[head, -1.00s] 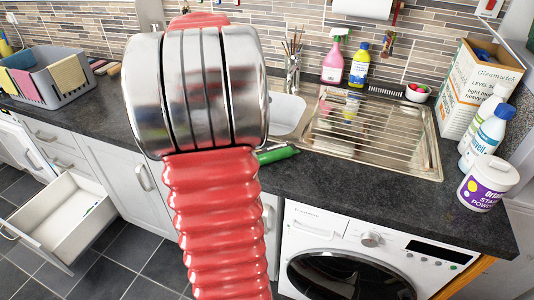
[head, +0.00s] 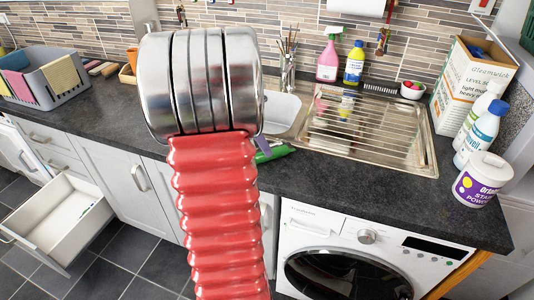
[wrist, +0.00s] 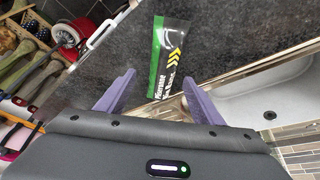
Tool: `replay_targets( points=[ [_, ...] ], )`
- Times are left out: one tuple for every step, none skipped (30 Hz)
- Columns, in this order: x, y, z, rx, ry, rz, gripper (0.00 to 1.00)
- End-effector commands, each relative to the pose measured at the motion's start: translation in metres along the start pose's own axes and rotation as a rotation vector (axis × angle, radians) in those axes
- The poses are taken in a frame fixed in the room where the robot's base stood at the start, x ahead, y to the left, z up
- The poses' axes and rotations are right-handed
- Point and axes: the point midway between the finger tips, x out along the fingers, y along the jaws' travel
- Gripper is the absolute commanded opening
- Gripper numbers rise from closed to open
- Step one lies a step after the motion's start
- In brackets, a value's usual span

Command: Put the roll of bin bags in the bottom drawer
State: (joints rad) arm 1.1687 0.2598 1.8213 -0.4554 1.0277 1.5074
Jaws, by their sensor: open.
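A green-and-black pack with yellow chevrons and white lettering, which looks like the roll of bin bags (wrist: 171,52), lies on the dark worktop by the sink edge. Its green side (head: 275,153) shows in the head view, partly hidden behind my arm. My gripper (wrist: 159,77) is open and empty, its two purple fingers pointing towards the pack, which lies just beyond the tips. In the head view one purple fingertip shows beside my arm, near the pack. A low white drawer (head: 58,222) stands pulled out at the left, with small items inside.
The sink and drainer (head: 365,145) lie right of my arm. A grey basket (head: 50,85) with cloths stands at the left. A pink spray bottle (head: 329,55), a yellow bottle (head: 354,62), a box (head: 468,85) and a purple-labelled tub (head: 482,180) stand behind or right. The front worktop is clear.

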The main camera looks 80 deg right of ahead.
Motion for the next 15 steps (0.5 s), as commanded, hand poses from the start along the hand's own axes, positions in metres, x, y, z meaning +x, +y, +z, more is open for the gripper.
replay_targets(
  points=[
    [0.000,0.000,0.000,0.000,0.000,0.000,0.61],
    [0.000,0.000,0.000,0.000,0.000,0.000,0.61],
    [0.000,0.000,0.000,0.000,0.000,0.000,0.61],
    [0.000,0.000,0.000,0.000,0.000,0.000,0.61],
    [0.000,0.000,0.000,0.000,0.000,0.000,0.61],
    [0.000,0.000,0.000,0.000,0.000,0.000,0.61],
    [0.000,0.000,0.000,-0.001,0.000,0.000,0.61],
    [0.000,0.000,0.000,-0.001,0.000,0.000,0.61],
    [0.001,0.000,0.000,-0.001,0.000,0.000,0.61],
    [0.002,0.000,0.000,-0.001,0.000,0.001,0.61],
    [0.004,-0.001,0.001,-0.001,0.000,0.001,0.61],
    [0.007,-0.001,0.001,-0.001,0.000,0.002,0.61],
    [0.010,-0.001,0.001,-0.001,0.000,0.003,0.61],
    [0.014,-0.002,0.002,-0.002,0.000,0.003,0.61],
    [0.019,-0.003,0.002,-0.002,0.000,0.003,0.61]
  ],
)
